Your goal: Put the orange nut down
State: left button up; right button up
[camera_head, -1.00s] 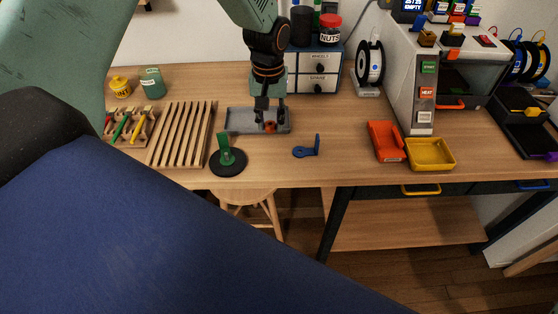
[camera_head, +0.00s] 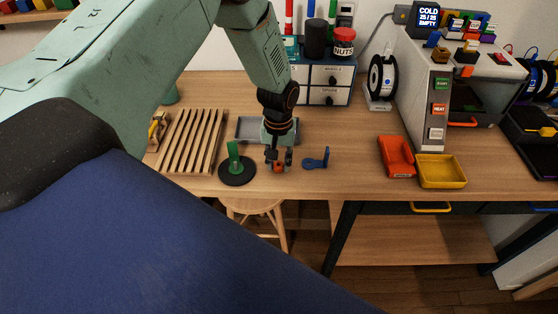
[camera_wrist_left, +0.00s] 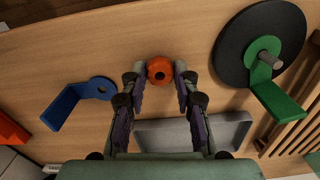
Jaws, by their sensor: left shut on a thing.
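The orange nut (camera_head: 279,168) is between the fingertips of my left gripper (camera_head: 279,160) in the head view. I cannot tell whether the nut touches the table. My right gripper is not in view.
A black disc with a green upright (camera_head: 237,168) stands just left, and a blue bracket (camera_head: 317,161) lies just right. The grey tray (camera_head: 245,130) is behind. Red (camera_head: 394,158) and yellow (camera_head: 441,172) bins stand further right. A slatted wooden rack (camera_head: 190,141) is at left.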

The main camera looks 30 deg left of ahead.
pick_arm(q)
jog(key=shift+w+f, duration=0.1)
jog(key=shift+w, duration=0.05)
jog(key=shift+d+f, duration=0.1)
jog(key=shift+f, duration=0.05)
jog(key=o, duration=0.8)
jog(key=shift+o, duration=0.2)
